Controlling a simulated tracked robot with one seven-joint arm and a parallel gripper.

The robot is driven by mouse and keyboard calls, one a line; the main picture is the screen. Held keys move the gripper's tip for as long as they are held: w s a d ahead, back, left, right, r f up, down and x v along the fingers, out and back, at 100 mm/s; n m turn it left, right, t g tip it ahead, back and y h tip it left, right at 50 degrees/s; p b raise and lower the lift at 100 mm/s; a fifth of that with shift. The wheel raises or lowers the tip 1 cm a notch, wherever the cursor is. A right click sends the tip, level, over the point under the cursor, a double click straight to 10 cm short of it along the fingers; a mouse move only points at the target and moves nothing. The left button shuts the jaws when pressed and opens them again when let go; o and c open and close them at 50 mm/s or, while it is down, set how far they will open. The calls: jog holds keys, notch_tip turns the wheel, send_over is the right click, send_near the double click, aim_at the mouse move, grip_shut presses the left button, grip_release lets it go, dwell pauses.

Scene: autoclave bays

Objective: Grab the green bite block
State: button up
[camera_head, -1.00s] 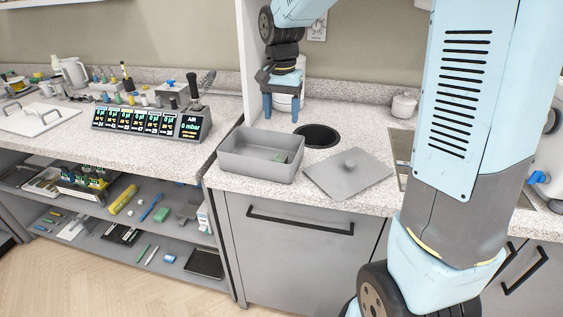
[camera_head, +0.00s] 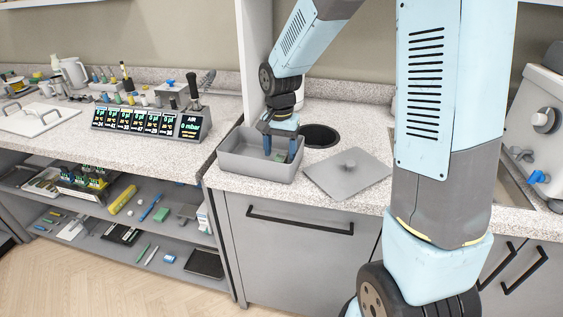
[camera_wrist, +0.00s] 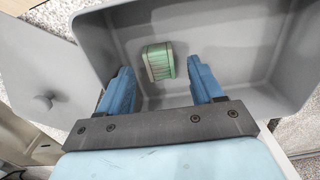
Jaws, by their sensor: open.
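The green bite block (camera_wrist: 158,63) lies on the floor of the grey bin, near one wall, in the wrist view. In the head view only a bit of green (camera_head: 281,157) shows beside my finger. My gripper (camera_wrist: 160,88) is open and empty. Its two blue fingers are spread on either side of the block's line, with the block beyond the fingertips. In the head view my gripper (camera_head: 280,150) reaches down into the grey bin (camera_head: 250,170). Whether the fingertips touch the bin floor cannot be told.
A flat grey lid with a knob (camera_head: 347,174) lies right of the bin. A dark round opening (camera_head: 320,135) is behind it in the counter. A display panel (camera_head: 150,122) stands on the left counter. Shelves with several small items are below left.

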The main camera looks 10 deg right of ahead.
jog(key=shift+f, duration=1.3)
jog(key=shift+c, duration=0.2)
jog(key=c, duration=1)
jog(key=shift+r, duration=0.1)
jog(key=shift+c, duration=0.2)
